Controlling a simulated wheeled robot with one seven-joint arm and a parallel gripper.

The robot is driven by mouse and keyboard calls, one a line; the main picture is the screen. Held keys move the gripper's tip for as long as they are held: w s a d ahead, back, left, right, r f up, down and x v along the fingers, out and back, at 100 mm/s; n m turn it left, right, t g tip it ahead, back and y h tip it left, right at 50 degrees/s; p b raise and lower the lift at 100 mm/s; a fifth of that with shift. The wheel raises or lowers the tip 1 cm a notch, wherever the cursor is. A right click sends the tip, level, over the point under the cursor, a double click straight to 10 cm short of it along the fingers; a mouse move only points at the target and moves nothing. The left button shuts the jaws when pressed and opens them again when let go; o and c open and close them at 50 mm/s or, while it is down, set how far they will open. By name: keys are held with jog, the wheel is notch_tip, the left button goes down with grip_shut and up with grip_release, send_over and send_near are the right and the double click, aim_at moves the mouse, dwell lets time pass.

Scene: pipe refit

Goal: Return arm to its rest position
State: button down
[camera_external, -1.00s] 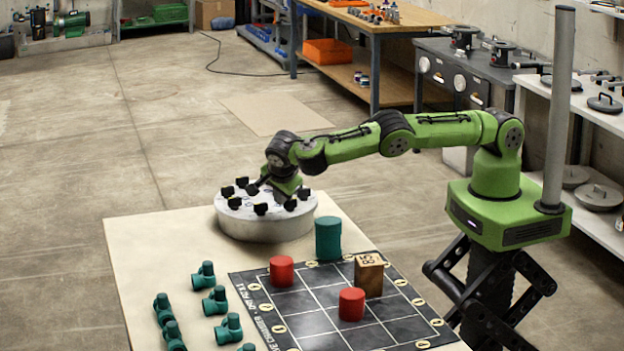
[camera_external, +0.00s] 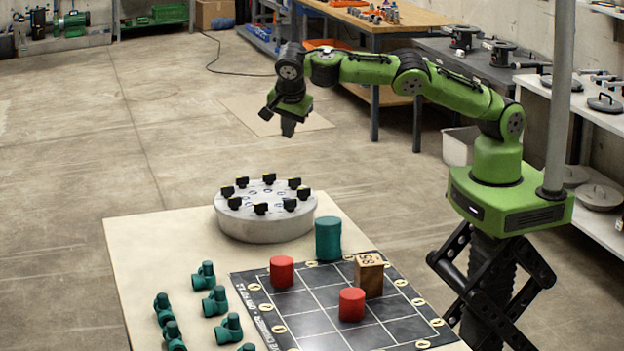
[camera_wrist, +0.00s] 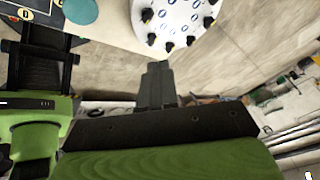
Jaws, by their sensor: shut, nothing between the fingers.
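My gripper (camera_external: 288,127) hangs in the air above and beyond the round grey drum with black knobs (camera_external: 265,217), clear of it. In the wrist view my gripper (camera_wrist: 157,70) shows its fingers together with nothing between them. The drum's white top (camera_wrist: 170,18) is at the upper middle of that view. My green arm is raised and stretched to the left from its base.
On the pale table (camera_external: 150,248) stand a teal cylinder (camera_external: 328,239), two red cylinders, a wooden block (camera_external: 369,276) on a dark grid mat (camera_external: 310,303), and several teal pipe fittings (camera_external: 215,301). A workbench (camera_external: 385,25) and shelves stand behind.

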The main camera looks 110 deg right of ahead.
jog(key=s+a+r+n+t+y, duration=0.1)
jog(key=s+r+n+t+y, duration=0.1)
jog(key=s+r+n, duration=0.5)
jog(key=s+a+r+n+t+y, duration=0.1)
jog(key=s+r+n+t+y, duration=0.1)
jog(key=s+r+n, duration=0.6)
jog(key=s+a+f+n+t, duration=0.1)
jog(key=s+a+f+n, duration=0.1)
jog(key=s, duration=0.5)
jog(key=s+a+f+n+t+y, duration=0.1)
jog(key=s+a+f+n, duration=0.2)
jog(key=s+n, duration=0.3)
jog(key=s+a+f+n+t, duration=0.1)
jog(key=s+a+f+n, duration=0.1)
jog(key=s, duration=0.5)
jog(key=shift+s+a+f+n+y, duration=0.3)
jog(key=shift+s+a+n, duration=0.1)
jog(key=shift+a+n, duration=0.45)
